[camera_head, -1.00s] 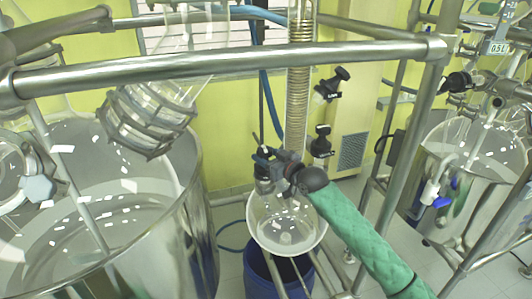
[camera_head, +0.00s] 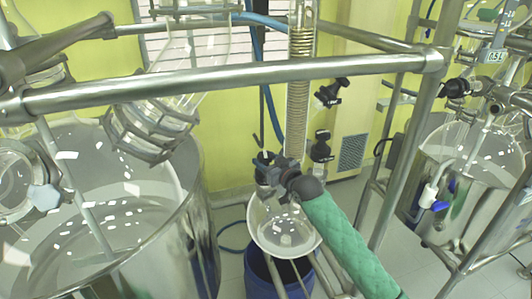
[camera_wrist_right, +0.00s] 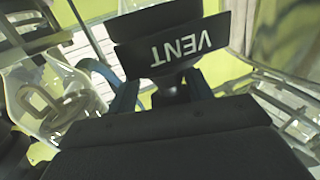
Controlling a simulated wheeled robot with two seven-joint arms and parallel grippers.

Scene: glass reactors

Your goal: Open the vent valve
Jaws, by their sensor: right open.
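The vent valve (camera_wrist_right: 172,48) fills the upper middle of the right wrist view, a black handle with white VENT lettering upside down. My right gripper (camera_wrist_right: 162,92) is open, with its two dark fingers on either side of the handle's narrow stem. I cannot tell whether they touch it. In the head view my right gripper (camera_head: 266,160) is small, at the end of my green-sleeved arm, in front of the glass column. It hides what is directly behind it, so the valve cannot be made out clearly there. My left gripper is out of view.
Two black valve handles, one upper (camera_head: 332,92) and one lower (camera_head: 320,147), stand right of the coiled glass column (camera_head: 298,90). A steel rail (camera_head: 230,72) crosses in front. A large steel vessel (camera_head: 190,215) is at left, a blue drum (camera_head: 262,282) below.

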